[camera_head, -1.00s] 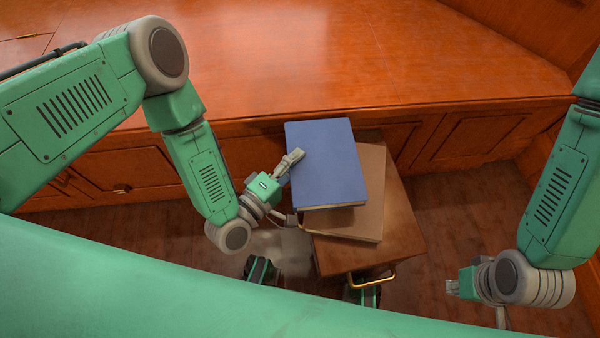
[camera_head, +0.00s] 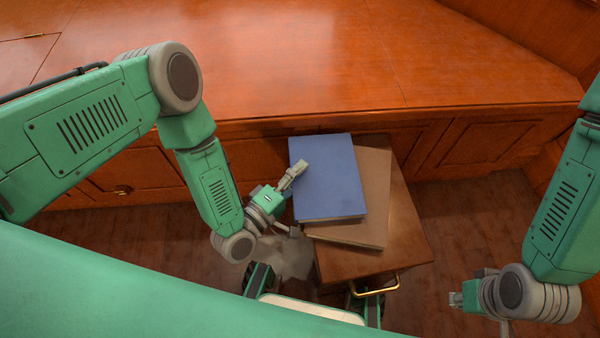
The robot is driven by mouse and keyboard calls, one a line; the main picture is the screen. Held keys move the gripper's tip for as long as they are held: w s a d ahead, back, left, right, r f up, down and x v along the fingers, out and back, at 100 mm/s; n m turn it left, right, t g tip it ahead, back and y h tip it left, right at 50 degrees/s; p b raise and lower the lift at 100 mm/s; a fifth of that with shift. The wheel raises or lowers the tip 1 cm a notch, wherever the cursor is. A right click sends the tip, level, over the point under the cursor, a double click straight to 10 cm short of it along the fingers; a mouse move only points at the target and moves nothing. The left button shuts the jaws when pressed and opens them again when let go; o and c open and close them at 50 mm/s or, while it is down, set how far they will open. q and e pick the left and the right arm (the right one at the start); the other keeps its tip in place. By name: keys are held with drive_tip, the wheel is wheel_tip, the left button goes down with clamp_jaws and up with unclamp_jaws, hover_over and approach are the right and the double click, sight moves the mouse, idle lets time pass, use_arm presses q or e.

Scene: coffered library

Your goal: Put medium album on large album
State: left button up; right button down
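The blue album (camera_head: 330,185) lies on top of the larger brown album (camera_head: 374,195), leaving brown strips showing on the right and along the front. Both are on a small wooden cabinet (camera_head: 412,240). My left gripper (camera_head: 300,198) is at the blue album's left edge, with its fingers spread wide. One finger overlaps the top of the blue cover; the other is lower, left of the albums. I cannot tell whether the upper finger touches the cover. My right gripper (camera_head: 478,312) is open and empty, low at the right, away from the cabinet.
A gold handle (camera_head: 376,288) sticks out from the cabinet's front. A large reddish wooden surface (camera_head: 330,65) with panelled sides stands behind. The dark wooden floor (camera_head: 470,225) to the right of the cabinet is clear.

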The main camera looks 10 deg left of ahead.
use_arm(q)
drive_tip(key=shift+s+a, duration=0.2)
drive_tip(key=p+v, duration=0.3)
drive_tip(key=v, duration=0.8)
drive_tip(key=shift+s+a+p, duration=0.2)
drive_tip(key=shift+s+p, duration=0.05)
drive_tip(key=shift+p, duration=0.1)
